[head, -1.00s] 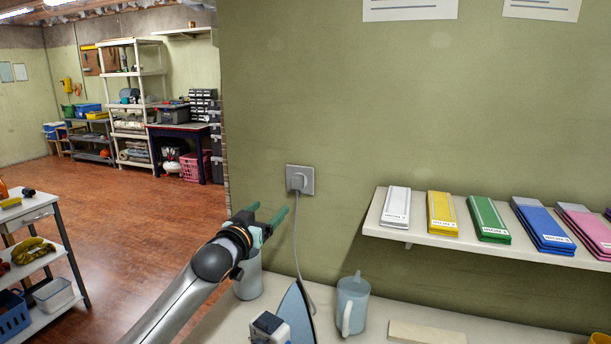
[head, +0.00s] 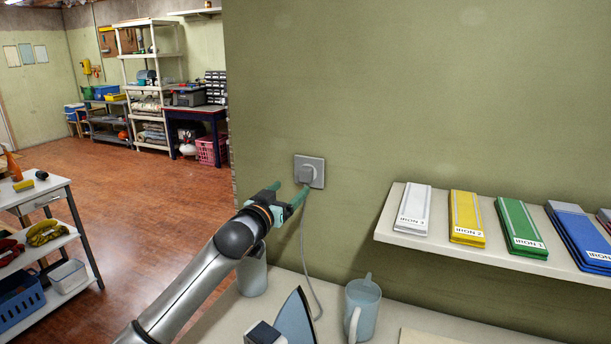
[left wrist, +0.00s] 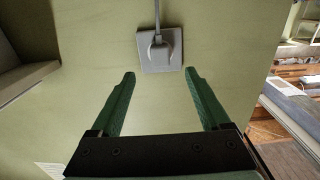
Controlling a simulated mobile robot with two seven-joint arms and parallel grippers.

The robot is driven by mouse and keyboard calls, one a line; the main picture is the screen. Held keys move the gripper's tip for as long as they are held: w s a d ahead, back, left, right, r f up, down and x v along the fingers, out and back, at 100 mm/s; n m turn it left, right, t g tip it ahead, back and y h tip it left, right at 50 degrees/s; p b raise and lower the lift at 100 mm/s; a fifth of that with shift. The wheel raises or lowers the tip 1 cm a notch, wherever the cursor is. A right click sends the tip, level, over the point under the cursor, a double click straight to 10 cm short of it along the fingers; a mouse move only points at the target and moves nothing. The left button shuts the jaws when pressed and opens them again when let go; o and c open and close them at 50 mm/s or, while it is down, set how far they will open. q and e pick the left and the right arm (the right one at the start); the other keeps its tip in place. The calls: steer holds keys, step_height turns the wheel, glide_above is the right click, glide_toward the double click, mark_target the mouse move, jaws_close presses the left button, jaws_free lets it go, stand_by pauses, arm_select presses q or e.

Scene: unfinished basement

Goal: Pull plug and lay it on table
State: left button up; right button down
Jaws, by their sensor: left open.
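A grey plug (head: 306,174) sits in the grey wall socket (head: 316,163), and its cord (head: 304,250) hangs down to the table (head: 232,312). In the left wrist view the plug (left wrist: 159,50) and socket (left wrist: 174,64) are straight ahead, beyond the fingertips. My left gripper (head: 289,191) is open, with its green fingers just short of the plug and on either side of its line; the left wrist view shows nothing between the fingers (left wrist: 158,75). My right gripper is not in view.
An iron (head: 292,322) stands on the table below the socket. A cup (head: 252,276) is under my left gripper and a blue-grey jug (head: 362,305) is right of the iron. A wall shelf (head: 460,252) with coloured boxes is at right.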

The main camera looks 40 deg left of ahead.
mark_target(304, 176)
arm_select(q)
steer(key=x, duration=0.7)
steer(key=shift+w, duration=0.15)
steer(key=shift+p+x, duration=0.35)
steer(key=shift+x, duration=0.4)
steer(key=shift+p, duration=0.5)
stand_by(0.4)
jaws_close()
stand_by(0.7)
stand_by(0.4)
steer(key=p+v, duration=0.1)
steer(key=v, duration=0.5)
stand_by(1.0)
stand_by(0.3)
